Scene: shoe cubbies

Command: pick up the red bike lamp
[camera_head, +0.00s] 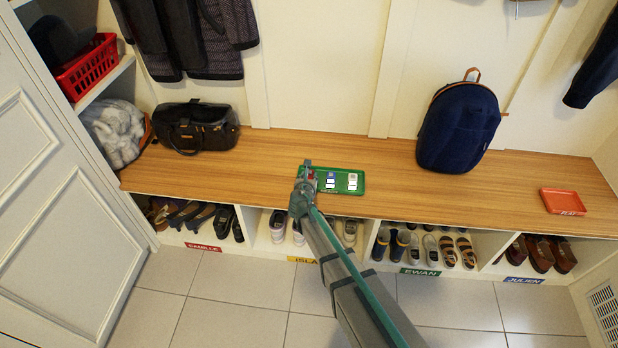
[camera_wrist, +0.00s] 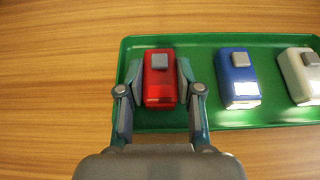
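In the wrist view the red bike lamp (camera_wrist: 159,84) lies at the left end of a green tray (camera_wrist: 275,119), with a grey square button on its top. My gripper (camera_wrist: 158,92) is over it, one finger on each side of the lamp. The fingers stand close to its sides; a narrow strip of tray seems to show at the left, and I cannot tell if they touch it. In the head view my gripper (camera_head: 304,180) is at the tray's left end and mostly hides the red lamp.
A blue lamp (camera_wrist: 238,79) and a white lamp (camera_wrist: 302,76) lie to the right in the tray. The wooden bench (camera_head: 260,168) also holds a black bag (camera_head: 205,128), a navy backpack (camera_head: 458,130) and an orange-red tray (camera_head: 562,202). Shoes fill the cubbies below.

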